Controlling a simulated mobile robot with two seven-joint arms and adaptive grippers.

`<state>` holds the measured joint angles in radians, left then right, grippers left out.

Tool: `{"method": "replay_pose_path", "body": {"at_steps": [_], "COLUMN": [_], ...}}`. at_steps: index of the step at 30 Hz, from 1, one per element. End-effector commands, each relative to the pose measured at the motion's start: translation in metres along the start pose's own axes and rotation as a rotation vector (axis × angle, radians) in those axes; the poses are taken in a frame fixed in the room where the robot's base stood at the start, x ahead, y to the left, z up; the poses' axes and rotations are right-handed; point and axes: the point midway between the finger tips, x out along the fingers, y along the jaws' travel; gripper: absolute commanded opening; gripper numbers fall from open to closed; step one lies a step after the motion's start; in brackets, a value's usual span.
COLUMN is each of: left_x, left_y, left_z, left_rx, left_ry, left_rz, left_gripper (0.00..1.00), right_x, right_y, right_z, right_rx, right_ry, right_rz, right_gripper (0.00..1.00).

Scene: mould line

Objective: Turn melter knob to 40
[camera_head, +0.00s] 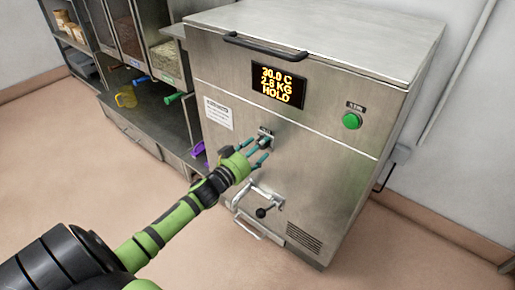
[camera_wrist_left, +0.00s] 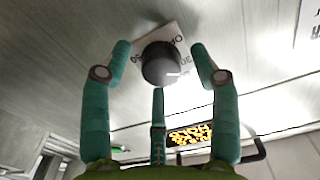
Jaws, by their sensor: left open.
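The melter (camera_head: 305,130) is a large steel cabinet with a dark display (camera_head: 278,85) reading 30.0 C, 2.8 KG and HOLD. Its knob (camera_head: 265,141) is on the front below the display, partly hidden by my fingers in the head view. In the left wrist view the dark round knob (camera_wrist_left: 161,64) sits on a pale dial plate (camera_wrist_left: 171,37). My left gripper (camera_head: 262,152) is open, its teal fingers spread around the knob; visible gaps remain on both sides in the wrist view. The knob's pointer setting cannot be read. My right gripper is not in view.
A green button (camera_head: 351,120) is at the melter's right. A lever valve (camera_head: 262,208) is below my left gripper. A dark handle (camera_head: 265,45) crosses the lid's front edge. Shelving with bins and coloured scoops (camera_head: 126,97) stands at left.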

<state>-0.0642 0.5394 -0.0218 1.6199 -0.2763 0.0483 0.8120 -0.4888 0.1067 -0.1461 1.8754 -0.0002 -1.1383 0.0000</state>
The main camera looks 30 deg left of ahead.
Motion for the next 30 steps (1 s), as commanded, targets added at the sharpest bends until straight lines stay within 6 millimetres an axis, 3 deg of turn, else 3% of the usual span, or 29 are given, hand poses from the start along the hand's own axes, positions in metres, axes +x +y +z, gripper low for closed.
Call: {"method": "replay_pose_path", "body": {"at_steps": [2,6,7,20,30], "left_x": [0.0,0.0,0.0,-0.001,-0.001], "left_y": [0.0,0.0,0.0,0.0,-0.001], "left_z": [0.0,0.0,0.0,0.001,0.001], "left_rx": [0.0,0.0,0.0,0.045,0.278], "left_ry": [0.0,0.0,-0.001,-0.005,-0.007], "left_rz": [0.0,0.0,0.0,-0.002,-0.002], "left_gripper": [0.62,0.1,0.05,0.05,0.05], "right_x": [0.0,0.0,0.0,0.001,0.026], "right_y": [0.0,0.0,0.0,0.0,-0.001], "right_z": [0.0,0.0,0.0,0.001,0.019], "right_rx": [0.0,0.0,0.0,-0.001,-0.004], "right_ry": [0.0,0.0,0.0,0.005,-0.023], "right_rz": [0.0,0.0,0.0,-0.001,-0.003], "right_gripper": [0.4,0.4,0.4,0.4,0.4]}}
